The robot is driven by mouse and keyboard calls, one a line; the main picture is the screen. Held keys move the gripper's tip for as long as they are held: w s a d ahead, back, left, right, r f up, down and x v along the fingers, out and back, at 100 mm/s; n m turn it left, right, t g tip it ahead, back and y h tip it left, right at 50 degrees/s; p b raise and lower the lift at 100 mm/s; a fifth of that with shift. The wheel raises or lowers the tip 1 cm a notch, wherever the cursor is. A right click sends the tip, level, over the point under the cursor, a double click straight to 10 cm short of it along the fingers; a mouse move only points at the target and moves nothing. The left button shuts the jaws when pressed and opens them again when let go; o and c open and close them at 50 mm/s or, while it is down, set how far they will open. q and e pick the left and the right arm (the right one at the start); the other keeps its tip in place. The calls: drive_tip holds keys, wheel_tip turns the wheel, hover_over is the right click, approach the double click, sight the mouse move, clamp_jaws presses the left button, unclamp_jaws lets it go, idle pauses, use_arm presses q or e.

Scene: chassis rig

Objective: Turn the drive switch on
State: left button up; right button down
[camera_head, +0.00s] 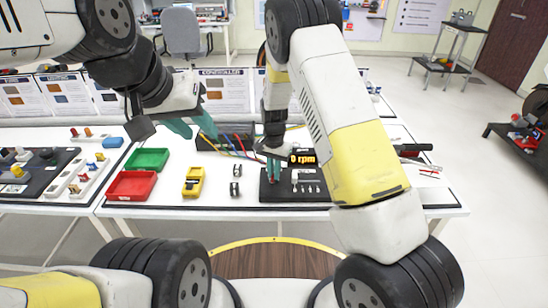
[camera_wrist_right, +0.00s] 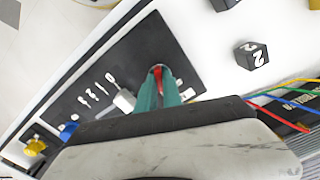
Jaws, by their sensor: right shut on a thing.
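My right gripper (camera_head: 273,168) is lowered over the panel's left part. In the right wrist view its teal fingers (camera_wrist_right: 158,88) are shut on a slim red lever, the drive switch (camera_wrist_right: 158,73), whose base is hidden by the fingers. The panel (camera_wrist_right: 165,42) there also carries a light knob (camera_wrist_right: 124,100) and white markings. My left gripper (camera_head: 193,126) hangs above the table's back with its teal fingers apart and empty.
Coloured wires (camera_head: 232,145) run behind. The table's front edge is clear.

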drive_tip(key=shift+m, duration=0.6)
drive_tip(key=c, duration=1.5)
unclamp_jaws()
drive_tip(key=shift+r, duration=3.95)
